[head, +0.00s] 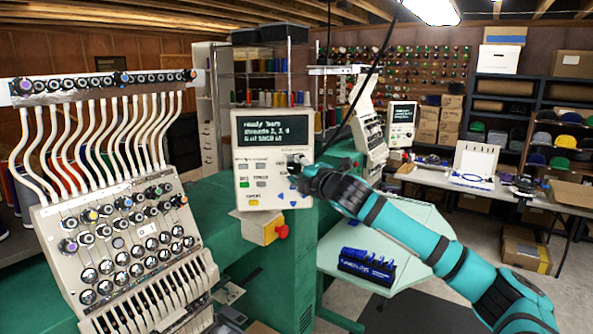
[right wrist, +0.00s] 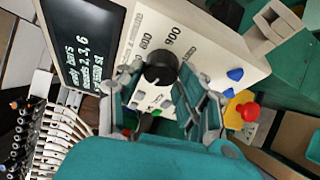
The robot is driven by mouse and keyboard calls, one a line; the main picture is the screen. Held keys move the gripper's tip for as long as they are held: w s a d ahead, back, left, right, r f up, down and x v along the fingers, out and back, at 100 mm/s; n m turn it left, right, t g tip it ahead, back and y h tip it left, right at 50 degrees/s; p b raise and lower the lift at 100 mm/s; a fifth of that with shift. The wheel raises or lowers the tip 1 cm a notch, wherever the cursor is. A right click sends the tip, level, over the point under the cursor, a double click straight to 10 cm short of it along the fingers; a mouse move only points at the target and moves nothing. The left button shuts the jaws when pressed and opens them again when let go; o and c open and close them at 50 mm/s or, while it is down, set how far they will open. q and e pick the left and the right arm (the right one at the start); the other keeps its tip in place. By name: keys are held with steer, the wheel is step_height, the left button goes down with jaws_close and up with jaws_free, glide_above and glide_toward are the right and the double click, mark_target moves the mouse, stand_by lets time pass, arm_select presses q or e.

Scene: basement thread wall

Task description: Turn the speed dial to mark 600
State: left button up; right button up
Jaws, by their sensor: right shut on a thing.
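The speed dial (right wrist: 160,68) is a round black knob on the cream control panel (head: 245,170). In the right wrist view it sits between the fingers of my right gripper (right wrist: 162,88), which is shut on it. Printed numbers (right wrist: 172,36) show beside the knob; one reads 900, another looks like 600 or 800. I cannot tell which mark the dial points to. In the head view my right gripper (head: 298,170) is at the panel's right side and hides the dial. My left gripper is not in view.
The panel's screen (head: 274,134) shows text. Blue arrow buttons (right wrist: 234,75) and a red stop button (head: 281,232) are close to the gripper. A cream embroidery head (head: 130,240) stands left. A green tabletop (head: 415,240) holds a dark blue rack (head: 366,264).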

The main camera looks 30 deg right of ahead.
steer(key=shift+d+r, duration=0.1)
steer(key=o, duration=1.1)
steer(key=shift+w+d, duration=0.1)
steer(key=shift+w, duration=0.05)
steer(key=shift+o, duration=0.2)
steer(key=s+a, duration=0.1)
steer(key=s, duration=1.1)
steer(key=shift+a+r, duration=0.15)
steer(key=shift+r, duration=0.05)
